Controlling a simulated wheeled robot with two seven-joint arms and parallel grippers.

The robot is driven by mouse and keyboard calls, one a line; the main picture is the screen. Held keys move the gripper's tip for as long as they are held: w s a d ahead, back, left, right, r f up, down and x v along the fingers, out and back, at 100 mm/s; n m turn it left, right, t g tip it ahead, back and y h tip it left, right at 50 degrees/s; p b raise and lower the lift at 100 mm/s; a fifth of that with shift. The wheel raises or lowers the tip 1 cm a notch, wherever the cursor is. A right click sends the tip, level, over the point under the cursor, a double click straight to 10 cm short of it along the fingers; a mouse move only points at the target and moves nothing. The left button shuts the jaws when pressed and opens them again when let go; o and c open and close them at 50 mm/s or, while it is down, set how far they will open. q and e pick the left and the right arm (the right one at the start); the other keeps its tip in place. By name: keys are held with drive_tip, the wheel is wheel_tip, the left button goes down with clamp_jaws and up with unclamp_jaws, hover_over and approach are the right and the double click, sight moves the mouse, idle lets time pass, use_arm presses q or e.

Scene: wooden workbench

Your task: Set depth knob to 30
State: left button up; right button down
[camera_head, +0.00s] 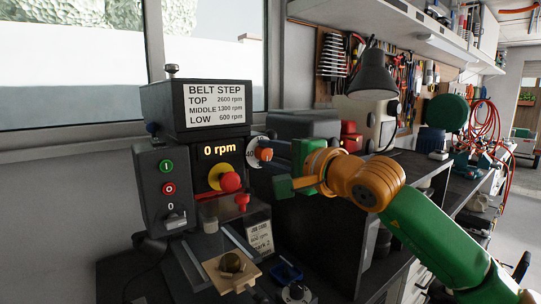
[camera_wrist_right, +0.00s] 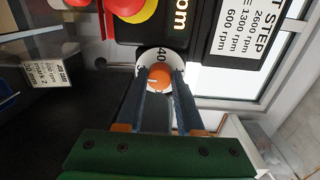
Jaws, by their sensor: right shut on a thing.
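The depth knob (camera_head: 265,154) is orange and sits on a white dial (camera_head: 250,152) at the right side of the drill press head. In the right wrist view the knob (camera_wrist_right: 159,78) shows end-on with a pale line on it, and the number 40 is legible on the dial (camera_wrist_right: 157,55). My right gripper (camera_wrist_right: 158,84) is shut on the knob, one finger on each side of it. In the head view my right gripper (camera_head: 272,153) reaches in from the right. My left gripper is not in view.
The drill press (camera_head: 206,106) carries a belt-step label and a display (camera_head: 220,149) reading 0 rpm. A red emergency button (camera_head: 230,182) on yellow is left of the knob. A switch box (camera_head: 164,190) stands further left. A wooden block (camera_head: 241,275) lies below.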

drive_tip(key=shift+r, duration=0.1)
idle(0.4)
drive_tip(key=c, duration=0.5)
unclamp_jaws()
drive_tip(key=shift+s+d+f, duration=0.1)
drive_tip(key=shift+f, duration=0.1)
drive_tip(key=b+v, duration=0.4)
drive_tip(key=v, duration=0.2)
drive_tip(key=shift+s+d+r+b, duration=0.1)
drive_tip(key=shift+s+d+b, duration=0.15)
drive_tip(key=shift+s+b, duration=0.1)
drive_tip(key=shift+a, duration=0.1)
